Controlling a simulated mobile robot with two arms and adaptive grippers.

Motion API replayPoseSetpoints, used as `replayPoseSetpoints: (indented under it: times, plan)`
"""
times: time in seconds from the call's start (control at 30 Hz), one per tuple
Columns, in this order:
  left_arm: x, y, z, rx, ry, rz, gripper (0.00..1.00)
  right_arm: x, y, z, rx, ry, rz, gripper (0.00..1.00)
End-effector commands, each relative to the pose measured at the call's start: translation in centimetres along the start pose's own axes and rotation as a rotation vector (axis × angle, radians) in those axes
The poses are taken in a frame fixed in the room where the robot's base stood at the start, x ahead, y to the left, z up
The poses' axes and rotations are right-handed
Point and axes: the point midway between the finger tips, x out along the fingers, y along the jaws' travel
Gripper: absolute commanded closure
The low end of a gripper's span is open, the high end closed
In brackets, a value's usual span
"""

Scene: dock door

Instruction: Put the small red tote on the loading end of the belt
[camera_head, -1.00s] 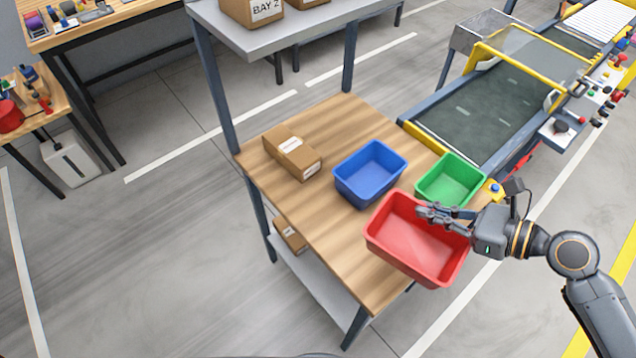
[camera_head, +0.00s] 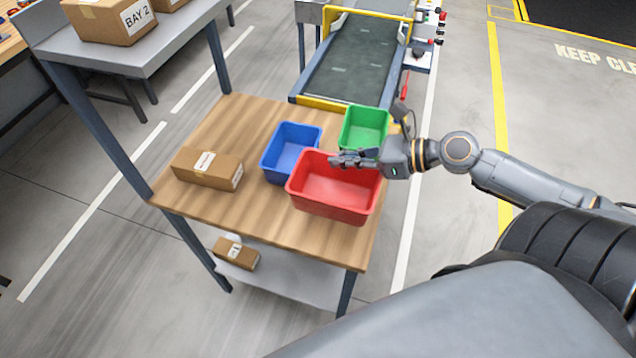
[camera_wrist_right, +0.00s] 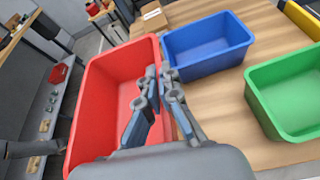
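The red tote (camera_head: 335,205) is at the near right of the wooden table, in front of the blue and green totes. My right gripper (camera_head: 338,160) is at its far rim. In the right wrist view the fingers (camera_wrist_right: 152,98) straddle the wall of the red tote (camera_wrist_right: 98,105), close together, and look shut on it. I cannot tell whether the tote's bottom touches the table. The conveyor belt (camera_head: 350,72) is beyond the table; its near end has a yellow bar (camera_head: 325,103). My left gripper is not in view.
A blue tote (camera_head: 290,150) and a green tote (camera_head: 364,128) stand on the table (camera_head: 265,225), between the red tote and the belt. A cardboard box (camera_head: 207,168) lies at left. A shelf (camera_head: 140,55) rises on posts at the table's left. Open floor (camera_head: 460,90) lies right of the belt.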

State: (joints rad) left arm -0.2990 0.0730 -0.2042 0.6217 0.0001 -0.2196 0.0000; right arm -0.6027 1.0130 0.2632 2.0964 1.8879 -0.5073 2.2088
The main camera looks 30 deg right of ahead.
Motion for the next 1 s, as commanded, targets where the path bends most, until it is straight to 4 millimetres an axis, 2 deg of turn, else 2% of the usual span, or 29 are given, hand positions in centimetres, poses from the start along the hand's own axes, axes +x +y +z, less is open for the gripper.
replayPoseSetpoints:
  times: [0.1,0.33,0.53,0.7,1.0]
  plan:
    - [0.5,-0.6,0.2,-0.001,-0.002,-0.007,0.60,2.3,0.1,-1.2,-0.002,-0.004,-0.001,1.00]
    - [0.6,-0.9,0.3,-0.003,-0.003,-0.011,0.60,5.5,0.5,-2.9,0.000,-0.004,-0.003,1.00]
    - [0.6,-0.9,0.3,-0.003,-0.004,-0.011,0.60,7.0,0.8,-3.8,0.001,-0.003,-0.001,1.00]
    - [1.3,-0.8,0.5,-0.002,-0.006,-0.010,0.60,7.9,0.6,-6.2,0.004,-0.002,-0.002,1.00]
    - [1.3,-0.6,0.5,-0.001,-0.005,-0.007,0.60,8.0,0.6,-6.5,0.000,0.000,-0.001,1.00]
